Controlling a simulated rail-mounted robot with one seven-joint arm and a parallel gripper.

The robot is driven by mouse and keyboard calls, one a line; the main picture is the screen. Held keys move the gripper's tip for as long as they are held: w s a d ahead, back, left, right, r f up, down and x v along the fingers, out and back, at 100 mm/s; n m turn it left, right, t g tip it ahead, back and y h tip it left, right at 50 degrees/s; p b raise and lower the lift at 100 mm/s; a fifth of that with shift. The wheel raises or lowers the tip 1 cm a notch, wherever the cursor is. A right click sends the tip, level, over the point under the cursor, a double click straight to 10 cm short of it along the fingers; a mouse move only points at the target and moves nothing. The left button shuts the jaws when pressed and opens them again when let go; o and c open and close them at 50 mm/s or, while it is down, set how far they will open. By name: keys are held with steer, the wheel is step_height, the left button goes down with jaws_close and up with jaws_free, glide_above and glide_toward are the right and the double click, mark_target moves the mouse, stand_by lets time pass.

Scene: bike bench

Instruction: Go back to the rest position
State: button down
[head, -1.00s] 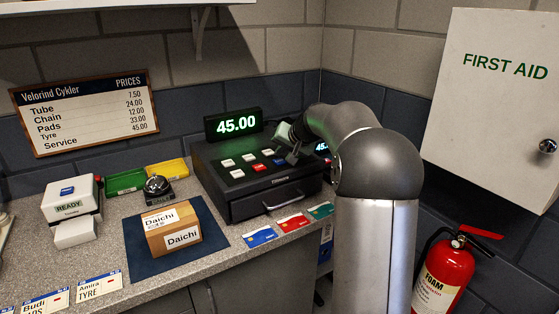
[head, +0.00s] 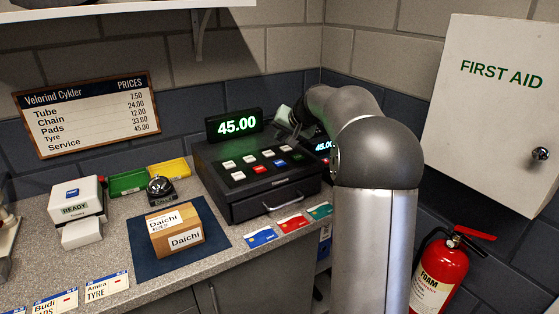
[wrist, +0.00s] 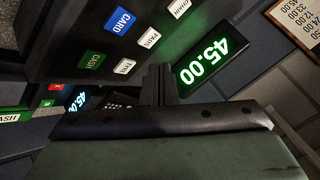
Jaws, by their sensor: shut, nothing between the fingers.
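My gripper (head: 294,128) is above the right rear part of the black cash register (head: 262,206), clear of its keys. The fingers show in the wrist view (wrist: 158,85) as a dark pair closed together with nothing between them. The register's display (head: 236,125) reads 45.00 in green and shows also in the wrist view (wrist: 212,61). The blue CARD key (wrist: 120,21) and green CASH key (wrist: 91,61) are near the fingers in the wrist view. My arm hides part of the register's right side in the head view.
A card terminal screen (head: 323,146) also reads 45.00. A cardboard box (head: 176,234) labelled Daichi sits on a blue mat (head: 150,265). A first aid cabinet (head: 490,120) and extinguisher (head: 439,272) are at right.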

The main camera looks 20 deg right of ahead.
stand_by(0.6)
steer(key=shift+n+g, duration=0.7)
steer(key=shift+g, duration=0.2)
steer(key=s+a, duration=0.1)
steer(key=a, duration=0.1)
steer(key=s+a+f, duration=0.1)
steer(key=s+a, duration=0.1)
steer(key=a, duration=0.1)
steer(key=s+a+f, duration=0.1)
steer(key=s+a, duration=0.1)
steer(key=shift+s+a, duration=0.25)
steer(key=s+a+f+n+g, duration=0.1)
steer(key=s+a+f, duration=0.1)
steer(key=s+a, duration=0.35)
steer(key=s+a+f+n+g, duration=0.1)
steer(key=s+a+f+g, duration=0.15)
steer(key=s, duration=0.65)
steer(key=s+a+f+n+g, duration=0.1)
steer(key=s+a+f, duration=0.25)
steer(key=s, duration=0.35)
steer(key=s+a+f+n+g+h, duration=0.1)
steer(key=s+f, duration=0.1)
steer(key=s, duration=0.5)
steer(key=s+f+n+g, duration=0.1)
steer(key=s+f, duration=0.2)
steer(key=s, duration=0.5)
steer(key=shift+a+f+n+h, duration=0.2)
steer(key=shift+a+n+h, duration=0.1)
steer(key=shift+a+h, duration=0.1)
